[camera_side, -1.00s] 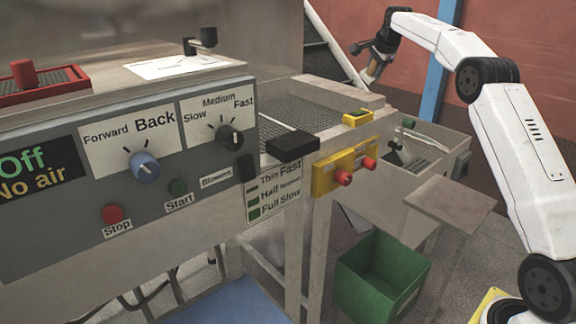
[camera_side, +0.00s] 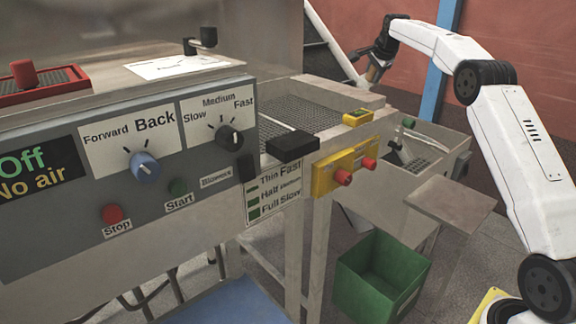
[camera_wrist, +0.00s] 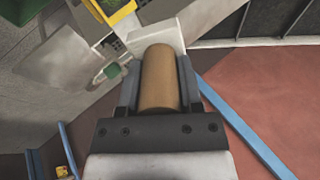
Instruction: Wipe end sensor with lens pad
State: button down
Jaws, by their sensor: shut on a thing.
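My gripper (camera_side: 372,65) is at the back right in the side view, raised beyond the machine's far end. In the wrist view my gripper (camera_wrist: 158,80) is shut on a tan cylinder (camera_wrist: 160,85), which looks like a handle. A white block (camera_wrist: 165,32) shows just beyond the cylinder's far end; it may be the lens pad, but I cannot tell whether they are joined. A small yellow unit with a dark top (camera_side: 358,118) sits on the conveyor's end rim and may be the end sensor. My gripper is well apart from it.
A black box (camera_side: 292,146) sits on the near rim of the mesh conveyor (camera_side: 310,113). A yellow bracket (camera_side: 325,178) with red knobs is below. A lower tray (camera_side: 432,158) and a green bin (camera_side: 380,278) stand to the right. A blue post (camera_side: 432,90) is behind my arm.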

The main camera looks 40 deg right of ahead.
jog(key=shift+r, duration=0.1)
jog(key=shift+r, duration=0.4)
jog(key=shift+f, duration=0.1)
